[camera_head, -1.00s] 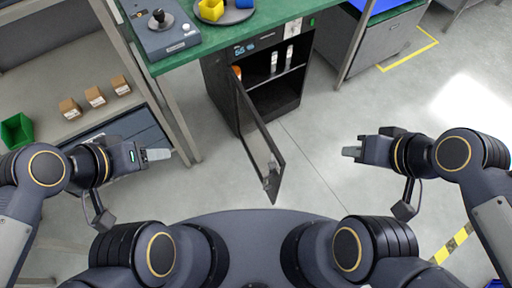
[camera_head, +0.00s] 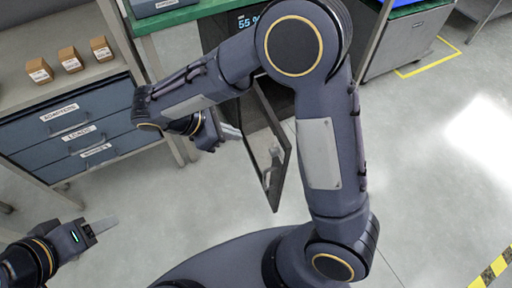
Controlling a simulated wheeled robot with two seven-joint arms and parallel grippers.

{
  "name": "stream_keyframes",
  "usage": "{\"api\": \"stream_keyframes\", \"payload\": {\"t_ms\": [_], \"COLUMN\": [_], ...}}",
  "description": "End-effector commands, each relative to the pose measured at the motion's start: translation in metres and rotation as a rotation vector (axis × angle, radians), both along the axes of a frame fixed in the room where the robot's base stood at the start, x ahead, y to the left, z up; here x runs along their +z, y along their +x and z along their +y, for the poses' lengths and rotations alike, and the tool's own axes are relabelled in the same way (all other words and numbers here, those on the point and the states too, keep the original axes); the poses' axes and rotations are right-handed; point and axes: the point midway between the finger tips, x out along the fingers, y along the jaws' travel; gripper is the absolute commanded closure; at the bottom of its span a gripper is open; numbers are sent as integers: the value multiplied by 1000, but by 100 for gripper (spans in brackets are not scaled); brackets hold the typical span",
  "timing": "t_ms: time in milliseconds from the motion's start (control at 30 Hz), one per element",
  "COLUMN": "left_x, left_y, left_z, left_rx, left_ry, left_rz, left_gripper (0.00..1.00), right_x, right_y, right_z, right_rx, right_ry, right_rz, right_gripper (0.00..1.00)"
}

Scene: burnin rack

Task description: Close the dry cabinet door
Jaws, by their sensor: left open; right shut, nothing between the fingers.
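The dry cabinet (camera_head: 212,30) stands under the green bench, mostly hidden behind my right arm; part of its "55 %" display shows. Its dark door (camera_head: 279,185) stands open, swung out toward me, with a light handle or latch near its free lower end. My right arm reaches across the middle, and its shut, empty gripper (camera_head: 232,132) is at the left side of the door, close to the panel. I cannot tell whether it touches. My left gripper (camera_head: 104,226) is open and empty at the lower left, well away from the door.
A drawer unit (camera_head: 70,135) with labelled drawers and several small boxes (camera_head: 70,60) on top stands at the left. Open floor lies at the right, with a grey cabinet (camera_head: 405,42) behind.

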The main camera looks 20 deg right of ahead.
Motion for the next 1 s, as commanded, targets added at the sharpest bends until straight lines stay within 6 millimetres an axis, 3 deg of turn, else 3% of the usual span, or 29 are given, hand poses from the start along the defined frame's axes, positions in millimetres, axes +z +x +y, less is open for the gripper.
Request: {"api": "stream_keyframes", "payload": {"t_ms": [233,633,800,1000], "left_x": [-8,-28,-30,-31], "left_y": [0,0,0,0], "left_z": [0,0,0,0], "left_rx": [0,0,0,0], "left_ry": [0,0,0,0], "left_rz": [-1,0,0,0], "left_gripper": [46,46,46,46], "right_x": [-18,-78,-76,-76], "right_y": [2,-2,-2,-3], "right_z": [-9,-68,-93,-106], "right_rx": [21,16,16,18], "right_ry": [-24,-22,-20,-19], "right_rz": [9,10,6,7], "right_gripper": [100,100,100,100]}}
